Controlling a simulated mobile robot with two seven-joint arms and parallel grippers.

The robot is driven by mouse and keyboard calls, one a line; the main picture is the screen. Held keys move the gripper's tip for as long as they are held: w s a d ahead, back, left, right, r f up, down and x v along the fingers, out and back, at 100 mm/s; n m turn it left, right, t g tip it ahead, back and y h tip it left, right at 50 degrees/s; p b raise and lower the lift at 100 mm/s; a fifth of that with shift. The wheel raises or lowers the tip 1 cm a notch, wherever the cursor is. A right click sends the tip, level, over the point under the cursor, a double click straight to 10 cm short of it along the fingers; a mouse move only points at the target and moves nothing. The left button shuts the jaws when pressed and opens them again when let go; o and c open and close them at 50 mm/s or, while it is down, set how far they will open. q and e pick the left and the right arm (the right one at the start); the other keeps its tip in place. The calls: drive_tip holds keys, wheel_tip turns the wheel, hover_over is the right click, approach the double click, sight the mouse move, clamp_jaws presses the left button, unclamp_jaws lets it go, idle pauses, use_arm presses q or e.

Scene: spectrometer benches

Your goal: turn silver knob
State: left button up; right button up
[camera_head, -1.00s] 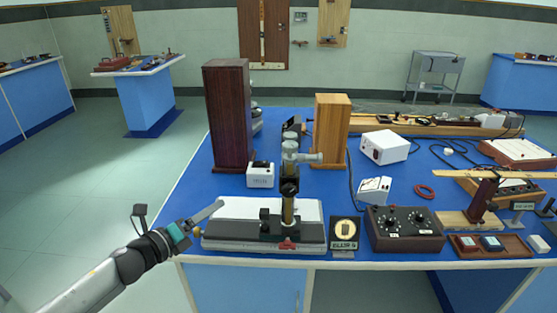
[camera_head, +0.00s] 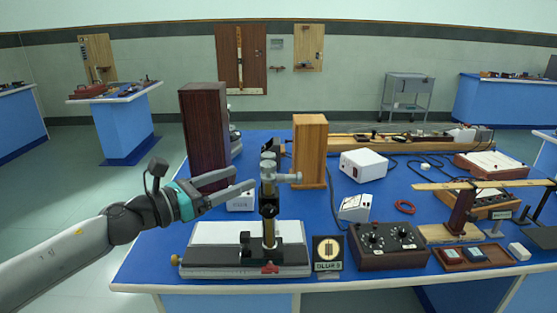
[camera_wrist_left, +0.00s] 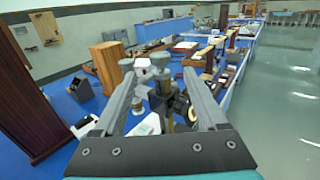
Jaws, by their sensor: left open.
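A microscope-like instrument (camera_head: 268,205) stands upright on a dark base at the front of the blue bench. Its top (camera_head: 268,160) is silver-grey, with a silver cylindrical part (camera_head: 288,178) sticking out to the right; I cannot tell which part is the silver knob. A small brass knob (camera_head: 175,259) is at the base's left end. My left gripper (camera_head: 243,182) is open and empty, just left of the instrument's upper part, pointing at it. In the left wrist view the silver top (camera_wrist_left: 160,64) appears between the open fingers (camera_wrist_left: 160,78), seemingly beyond the tips.
A dark wooden box (camera_head: 205,135) stands behind the gripper, and a lighter wooden box (camera_head: 310,150) behind the instrument.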

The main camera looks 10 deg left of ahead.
sight(262, 169)
use_arm(q)
drive_tip(key=p+x, duration=0.2)
drive_tip(key=x, duration=0.8)
drive_tip(key=shift+x, duration=1)
drive_tip(key=shift+c, duration=0.2)
clamp_jaws()
